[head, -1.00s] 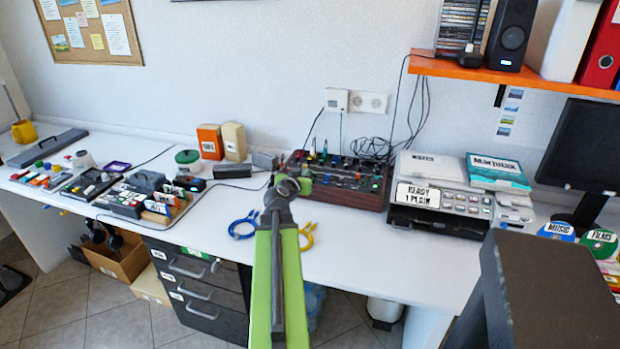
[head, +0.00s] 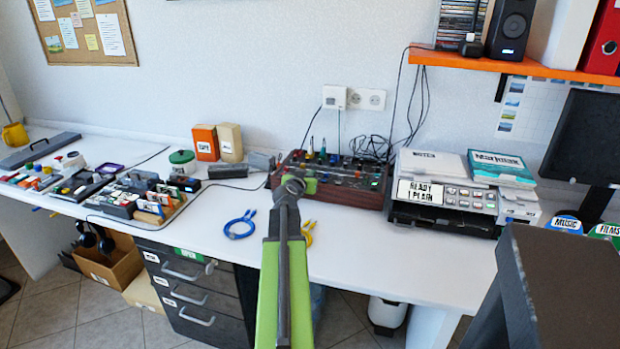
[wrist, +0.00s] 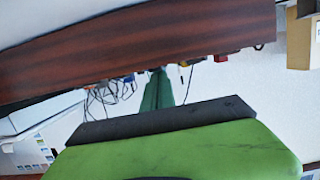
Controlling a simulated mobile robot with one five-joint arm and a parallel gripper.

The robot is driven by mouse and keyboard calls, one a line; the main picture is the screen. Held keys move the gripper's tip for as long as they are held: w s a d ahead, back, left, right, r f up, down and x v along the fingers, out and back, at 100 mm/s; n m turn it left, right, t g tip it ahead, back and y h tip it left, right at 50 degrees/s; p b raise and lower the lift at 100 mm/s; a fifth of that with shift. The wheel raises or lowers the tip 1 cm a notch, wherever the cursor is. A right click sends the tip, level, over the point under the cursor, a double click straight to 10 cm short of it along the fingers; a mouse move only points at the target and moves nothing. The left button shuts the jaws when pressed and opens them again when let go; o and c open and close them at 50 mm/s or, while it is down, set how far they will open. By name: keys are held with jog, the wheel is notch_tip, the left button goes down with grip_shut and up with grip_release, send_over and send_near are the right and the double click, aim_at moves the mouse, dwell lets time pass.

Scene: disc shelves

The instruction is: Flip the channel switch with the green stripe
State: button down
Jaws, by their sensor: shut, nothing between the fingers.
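The wood-sided mixer box (head: 345,197) stands on the white desk, its top crowded with knobs and small controls. A green light shows near its right end. The switch with the green stripe is too small to make out in the head view. My gripper (head: 298,186) is in front of the box's left part and hides some of it; I cannot tell whether it touches. It is shut and empty. In the wrist view the box's brown wooden side (wrist: 130,52) fills the top, with coloured knobs at its lower edge, and my green gripper (wrist: 158,88) points toward it.
A printer (head: 445,195) stands right of the box, below an orange shelf (head: 520,66). Loose black cables lie behind the box. An organiser tray and small boxes fill the left. Bare desk lies in front of the printer.

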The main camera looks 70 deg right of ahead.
jog(key=shift+d+f, duration=0.1)
jog(key=shift+f, duration=0.1)
jog(key=shift+s, duration=0.1)
jog(key=shift+r, duration=0.15)
jog(key=r+p, duration=0.4)
jog(key=r, duration=0.1)
jog(key=shift+w+d+p, duration=0.25)
jog(key=shift+p, duration=0.15)
jog(key=p+v, duration=0.2)
jog(key=v, duration=0.7)
jog(key=shift+s+a+r+p, duration=0.15)
jog(key=shift+a+p, duration=0.1)
jog(key=shift+p, duration=0.05)
